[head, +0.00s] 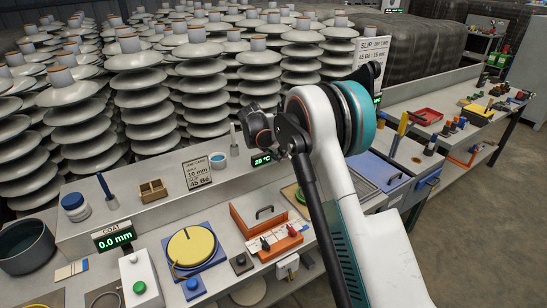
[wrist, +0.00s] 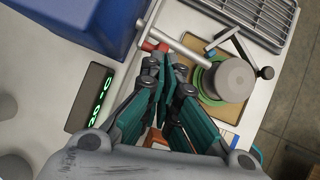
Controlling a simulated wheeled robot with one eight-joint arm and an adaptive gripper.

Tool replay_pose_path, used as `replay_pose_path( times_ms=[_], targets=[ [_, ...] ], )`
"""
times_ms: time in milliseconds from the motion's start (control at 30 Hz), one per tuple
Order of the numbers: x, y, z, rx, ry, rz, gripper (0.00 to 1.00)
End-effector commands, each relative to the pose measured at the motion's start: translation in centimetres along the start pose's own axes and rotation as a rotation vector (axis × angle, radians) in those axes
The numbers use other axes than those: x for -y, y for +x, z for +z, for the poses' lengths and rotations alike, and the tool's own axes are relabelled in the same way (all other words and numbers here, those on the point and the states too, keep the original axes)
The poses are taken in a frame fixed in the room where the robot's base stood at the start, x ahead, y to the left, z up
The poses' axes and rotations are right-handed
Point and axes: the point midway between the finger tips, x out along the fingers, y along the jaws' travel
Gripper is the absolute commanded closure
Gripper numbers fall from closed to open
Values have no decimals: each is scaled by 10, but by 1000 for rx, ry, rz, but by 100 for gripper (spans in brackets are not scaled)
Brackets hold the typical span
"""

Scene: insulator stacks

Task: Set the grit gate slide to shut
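No part in view is labelled as the grit gate slide, so I cannot tell for certain which it is. In the wrist view a pale metal rod (wrist: 178,44) with a red piece (wrist: 163,47) lies just beyond my fingertips. My gripper (wrist: 162,62) has its teal fingers drawn together, with nothing visible between them; whether the tips touch the red piece is unclear. To their right a grey cylinder (wrist: 232,79) with a green ring stands on a tan board (wrist: 219,113).
A blue box (wrist: 70,22) and a green-lit display (wrist: 91,97) flank the gripper on the left in the wrist view. A grate (wrist: 258,18) lies at top.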

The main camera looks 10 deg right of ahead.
Motion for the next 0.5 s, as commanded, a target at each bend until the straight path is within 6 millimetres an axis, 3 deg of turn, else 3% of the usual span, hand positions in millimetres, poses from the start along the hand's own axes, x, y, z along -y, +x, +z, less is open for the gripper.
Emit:
replay_pose_path(
  times_ms=[333,500],
  targets=[
    [-1,-3,-3,-1,-1,0,100],
    [-3,-21,-12,-1,-2,-1,100]
  ],
)
